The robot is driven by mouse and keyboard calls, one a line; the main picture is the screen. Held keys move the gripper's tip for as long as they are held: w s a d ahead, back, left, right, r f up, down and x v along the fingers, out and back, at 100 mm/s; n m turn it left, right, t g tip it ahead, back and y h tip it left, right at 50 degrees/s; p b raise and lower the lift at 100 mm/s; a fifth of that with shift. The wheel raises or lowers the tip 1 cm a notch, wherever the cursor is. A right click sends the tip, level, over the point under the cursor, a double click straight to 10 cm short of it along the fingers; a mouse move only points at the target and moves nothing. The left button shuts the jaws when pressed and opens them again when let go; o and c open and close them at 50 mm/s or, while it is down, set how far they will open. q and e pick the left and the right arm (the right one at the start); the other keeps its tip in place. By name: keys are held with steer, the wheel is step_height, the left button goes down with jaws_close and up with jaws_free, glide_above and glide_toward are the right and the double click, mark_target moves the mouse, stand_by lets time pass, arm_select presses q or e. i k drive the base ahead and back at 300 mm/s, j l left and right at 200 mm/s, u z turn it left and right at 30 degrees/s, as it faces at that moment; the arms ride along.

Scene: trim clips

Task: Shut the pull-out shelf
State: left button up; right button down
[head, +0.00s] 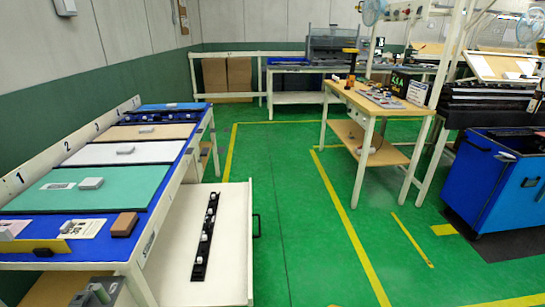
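The pull-out shelf (172,262) is a white board with a low rim. It sticks out to the right from under the long blue workbench at the left, so it stands open over the green floor. Its black handle (257,224) is on the right-hand front edge. A black strip (205,238) with several small white pieces lies on the shelf. The shelf's left part is hidden by the bench top and its leg. Neither of my grippers is in view.
The bench (75,225) carries teal, white and tan mats, grey blocks and a brown block (124,224). Green floor (300,230) right of the shelf is clear. A wooden table (375,98) and a blue cabinet (490,185) stand farther right.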

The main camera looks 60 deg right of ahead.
mark_target(167, 270)
steer(key=k+l+z, duration=0.15)
steer(key=z, duration=0.3)
steer(key=l+z, duration=0.45)
steer(key=k+l+z, duration=0.1)
steer(key=l+z, duration=0.15)
steer(key=z, duration=0.25)
